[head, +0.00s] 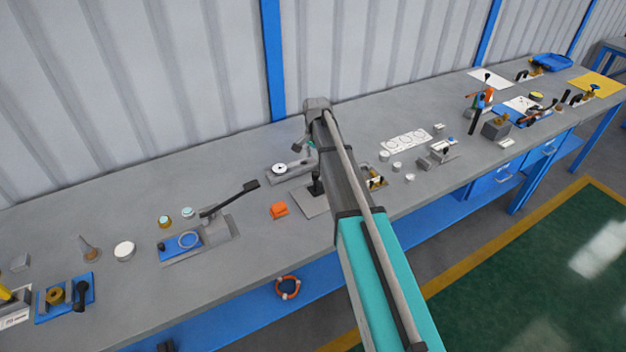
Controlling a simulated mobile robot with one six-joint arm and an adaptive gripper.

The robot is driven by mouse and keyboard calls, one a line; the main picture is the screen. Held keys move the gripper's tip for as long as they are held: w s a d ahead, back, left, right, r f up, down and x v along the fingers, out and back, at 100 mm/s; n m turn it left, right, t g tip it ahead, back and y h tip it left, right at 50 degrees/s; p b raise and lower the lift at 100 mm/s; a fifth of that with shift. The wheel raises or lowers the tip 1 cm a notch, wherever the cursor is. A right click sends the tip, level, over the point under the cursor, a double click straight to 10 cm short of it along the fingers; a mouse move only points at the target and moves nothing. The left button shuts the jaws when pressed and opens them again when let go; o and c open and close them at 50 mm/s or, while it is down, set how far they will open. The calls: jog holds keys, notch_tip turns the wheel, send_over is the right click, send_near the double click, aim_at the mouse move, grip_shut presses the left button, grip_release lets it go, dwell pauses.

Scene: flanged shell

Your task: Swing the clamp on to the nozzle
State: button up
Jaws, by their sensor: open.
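My gripper (300,147) shows small and partly hidden at the far end of my arm, over the back of the bench; its fingers are hard to make out, and no held object shows. Just below it is a grey fixture (283,170) with a white ringed disc. In front of that, a black upright piece (317,187) stands on a grey plate (307,203), partly behind my arm. A brass-coloured piece (376,181) shows at the arm's right edge. I cannot tell which of these pieces are the clamp and the nozzle.
A fixture with a long black lever (235,199) stands further left. White round pieces (397,168) and a small grey vise (438,153) are to the right. The bench (330,240) is bare along its front edge.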

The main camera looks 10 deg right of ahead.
aim_at(316, 173)
jog(key=shift+f+b, duration=3.75)
jog(key=shift+f, duration=0.25)
jog(key=shift+c, duration=0.3)
